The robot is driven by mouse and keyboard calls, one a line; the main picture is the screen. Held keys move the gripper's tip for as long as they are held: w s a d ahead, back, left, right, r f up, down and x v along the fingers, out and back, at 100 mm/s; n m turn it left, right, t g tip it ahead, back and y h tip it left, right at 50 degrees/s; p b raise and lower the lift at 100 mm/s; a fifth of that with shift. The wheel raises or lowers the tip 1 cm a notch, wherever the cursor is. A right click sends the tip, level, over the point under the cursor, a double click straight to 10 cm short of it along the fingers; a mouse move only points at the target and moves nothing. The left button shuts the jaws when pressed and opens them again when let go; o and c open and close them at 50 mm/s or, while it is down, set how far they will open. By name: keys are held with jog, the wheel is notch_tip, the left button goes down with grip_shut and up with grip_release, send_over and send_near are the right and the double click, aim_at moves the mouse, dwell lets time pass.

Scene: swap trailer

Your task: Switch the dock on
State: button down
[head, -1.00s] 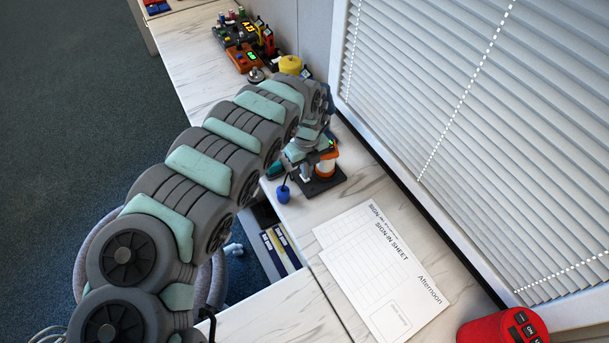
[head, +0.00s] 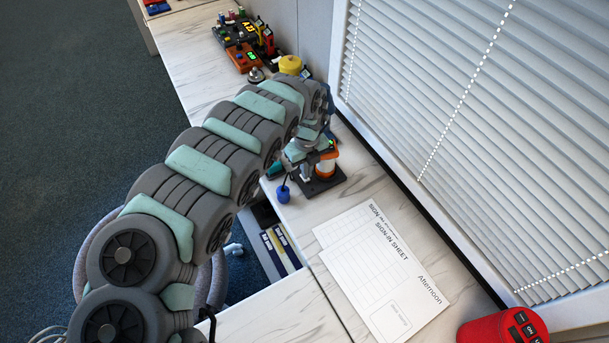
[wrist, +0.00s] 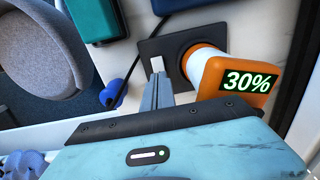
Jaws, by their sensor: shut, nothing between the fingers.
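The dock is a black base plate (wrist: 155,50) on the marble-look counter, with a white switch (wrist: 157,68) on it. An orange and white device (wrist: 211,75) stands on the dock, its display reading 30%. It also shows in the head view (head: 326,165), mostly behind my arm. In the wrist view, my gripper (wrist: 158,82) is shut and empty, its grey fingertips right at the near end of the switch. I cannot tell whether they touch it or which way the switch is set.
A blue cylinder (wrist: 112,92) on a black cord lies left of the dock; a teal block (wrist: 92,18) is beyond it. A sign-in sheet (head: 382,270) lies on the counter. A red device (head: 500,329) is at lower right. Window blinds (head: 480,150) rise along the right side.

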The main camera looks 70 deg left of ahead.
jog(key=shift+f, duration=0.45)
notch_tip(320, 180, up, 5)
jog(key=p, duration=0.4)
jog(key=shift+p, duration=0.3)
jog(key=shift+r, duration=1)
